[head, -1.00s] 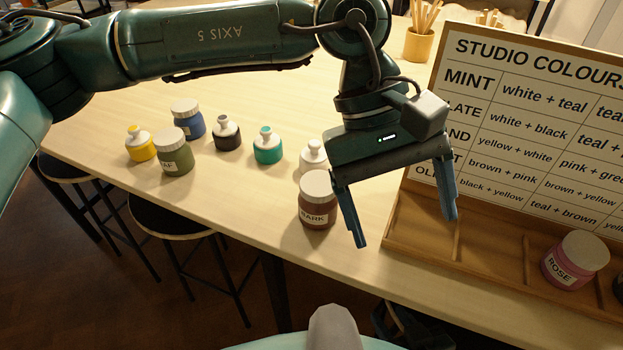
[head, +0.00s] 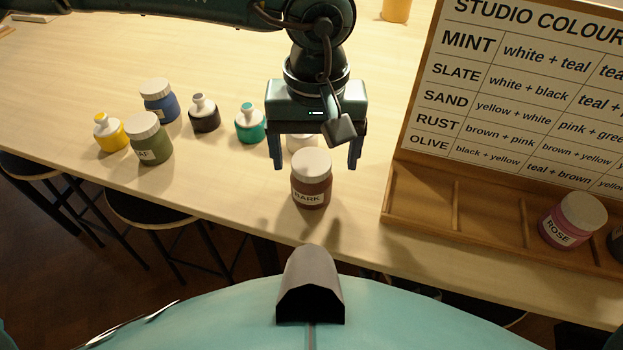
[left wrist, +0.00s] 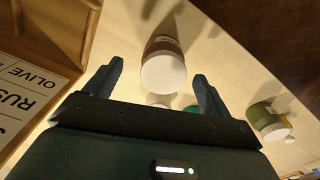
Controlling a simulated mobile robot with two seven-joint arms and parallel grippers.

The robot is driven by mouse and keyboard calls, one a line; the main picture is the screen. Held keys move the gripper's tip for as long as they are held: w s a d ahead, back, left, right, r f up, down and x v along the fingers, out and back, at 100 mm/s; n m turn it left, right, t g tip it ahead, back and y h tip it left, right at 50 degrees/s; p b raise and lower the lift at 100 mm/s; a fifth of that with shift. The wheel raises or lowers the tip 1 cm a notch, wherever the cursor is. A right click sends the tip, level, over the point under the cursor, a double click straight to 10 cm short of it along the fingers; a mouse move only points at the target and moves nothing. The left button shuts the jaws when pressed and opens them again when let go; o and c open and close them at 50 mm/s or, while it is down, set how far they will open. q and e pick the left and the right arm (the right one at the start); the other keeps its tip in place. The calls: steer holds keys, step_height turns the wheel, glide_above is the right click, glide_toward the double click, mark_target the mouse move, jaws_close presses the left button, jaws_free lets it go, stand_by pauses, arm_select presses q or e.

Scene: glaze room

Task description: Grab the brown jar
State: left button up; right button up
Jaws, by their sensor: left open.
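The brown jar (head: 311,181) has a white lid and a label that reads "BARK". It stands upright near the table's front edge. It also shows in the left wrist view (left wrist: 163,62), lid toward the camera, between the lines of the two fingers. My left gripper (head: 315,164) is open and empty, just behind and above the jar in the head view, with one finger on either side of it. In the left wrist view the fingertips (left wrist: 158,72) are apart with the jar lying ahead of the gap. I see no contact. My right gripper is not in view.
A white-topped bottle (head: 301,143) stands behind the brown jar, partly hidden. Teal (head: 249,123), black (head: 204,114) and yellow (head: 110,132) bottles and blue (head: 159,101) and green (head: 149,139) jars stand left. A colour board (head: 525,85) and wooden rack (head: 430,205) with a rose jar (head: 572,220) are right.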

arm_select(q)
steer(key=f, duration=0.5)
steer(key=shift+w+a+p, duration=0.1)
steer(key=shift+a+p, duration=0.15)
steer(key=shift+p, duration=0.15)
steer(key=shift+c, duration=0.5)
steer(key=shift+r, duration=0.1)
steer(key=c, duration=1.1)
steer(key=shift+c, duration=0.2)
